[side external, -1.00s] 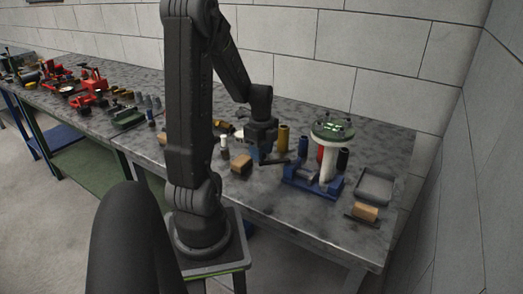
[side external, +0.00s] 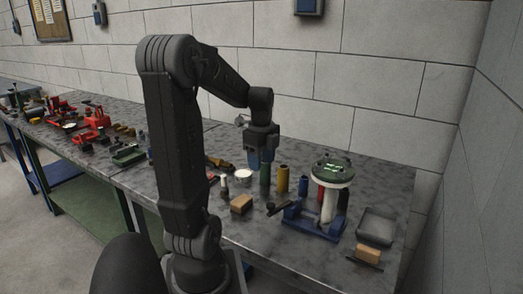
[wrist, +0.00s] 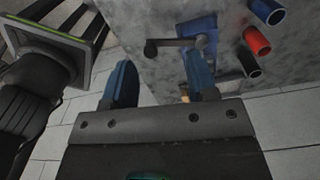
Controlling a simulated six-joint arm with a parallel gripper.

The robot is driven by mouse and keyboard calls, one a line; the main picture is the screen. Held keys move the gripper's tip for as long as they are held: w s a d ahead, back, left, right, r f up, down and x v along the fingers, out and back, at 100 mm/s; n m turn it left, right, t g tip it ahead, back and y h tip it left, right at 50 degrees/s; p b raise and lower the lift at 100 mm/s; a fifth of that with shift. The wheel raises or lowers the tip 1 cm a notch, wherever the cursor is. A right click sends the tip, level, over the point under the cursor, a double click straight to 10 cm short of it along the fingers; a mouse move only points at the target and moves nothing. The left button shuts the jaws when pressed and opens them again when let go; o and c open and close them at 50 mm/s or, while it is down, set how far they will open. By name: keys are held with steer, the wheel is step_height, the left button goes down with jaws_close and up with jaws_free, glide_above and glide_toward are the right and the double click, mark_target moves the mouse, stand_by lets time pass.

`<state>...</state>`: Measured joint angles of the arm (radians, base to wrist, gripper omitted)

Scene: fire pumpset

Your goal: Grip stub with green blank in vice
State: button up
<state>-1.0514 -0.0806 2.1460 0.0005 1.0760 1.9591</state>
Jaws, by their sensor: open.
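The stub is a white column (side external: 328,205) with a wide round flange carrying a green blank (side external: 332,169) on top. It stands upright at the blue vice (side external: 312,223) at the right of the bench. I cannot tell whether the vice jaws touch it. The vice's dark handle (side external: 278,208) points left; the handle also shows in the wrist view (wrist: 173,44), beside the partly hidden blue vice (wrist: 203,38). My gripper (side external: 262,163) is above the bench, left of the stub and apart from it. In the wrist view its blue fingers (wrist: 162,82) are open with nothing held between them.
Green (side external: 265,180) and yellow (side external: 283,180) cylinders stand close to my gripper, with blue, red and black ones near the stub. A wooden block (side external: 241,204) lies in front. A grey tray (side external: 377,226) and another block (side external: 368,254) are at right. The wall stands behind.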

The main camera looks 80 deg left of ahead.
steer(key=shift+r, duration=1.7)
steer(key=shift+d, duration=0.1)
